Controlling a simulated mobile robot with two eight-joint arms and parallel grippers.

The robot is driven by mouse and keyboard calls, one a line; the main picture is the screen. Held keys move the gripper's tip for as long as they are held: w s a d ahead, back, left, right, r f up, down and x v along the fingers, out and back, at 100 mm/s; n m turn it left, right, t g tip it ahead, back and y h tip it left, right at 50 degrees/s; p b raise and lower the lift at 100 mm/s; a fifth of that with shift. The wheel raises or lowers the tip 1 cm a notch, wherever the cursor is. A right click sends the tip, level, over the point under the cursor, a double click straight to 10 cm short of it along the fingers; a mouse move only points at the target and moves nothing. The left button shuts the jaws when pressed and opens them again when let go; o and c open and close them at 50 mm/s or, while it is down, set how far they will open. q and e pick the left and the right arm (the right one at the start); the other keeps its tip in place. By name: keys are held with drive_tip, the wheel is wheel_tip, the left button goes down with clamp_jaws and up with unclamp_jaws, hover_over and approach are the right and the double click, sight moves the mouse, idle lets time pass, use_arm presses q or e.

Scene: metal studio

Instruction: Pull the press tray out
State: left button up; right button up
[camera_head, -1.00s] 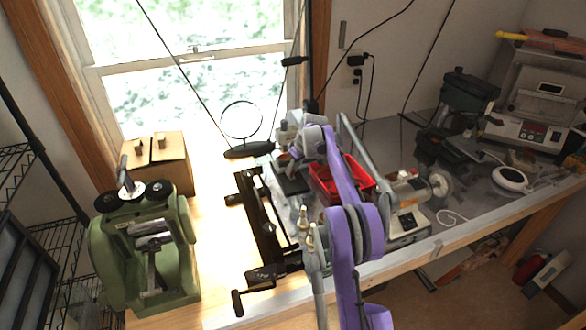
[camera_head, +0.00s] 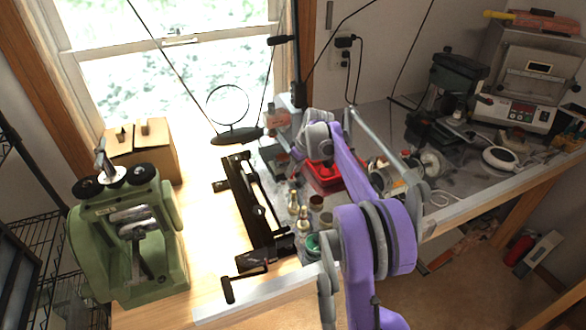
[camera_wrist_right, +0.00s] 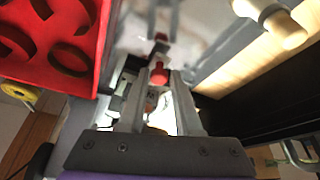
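A small grey bench press (camera_head: 278,118) stands at the back of the bench below the window, largely hidden behind my right arm. I cannot single out its tray in the head view. My right gripper (camera_wrist_right: 158,95) has its two grey fingers apart in the right wrist view. Contact with the knobs cannot be told. In the head view the right gripper's tips are hard to make out. My left gripper is not in view.
A red bin (camera_head: 325,178) is close beside the gripper; it also fills the upper left of the wrist view (camera_wrist_right: 60,35). A long black frame (camera_head: 255,210), small bottles (camera_head: 303,220) and a green rolling mill (camera_head: 128,240) stand left and in front.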

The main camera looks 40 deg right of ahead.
drive_tip(key=o, duration=0.4)
drive_tip(key=shift+s+a, duration=0.1)
drive_tip(key=shift+s, duration=0.1)
drive_tip(key=shift+w, duration=0.1)
drive_tip(key=v, duration=1.1)
drive_tip(key=shift+f, duration=0.1)
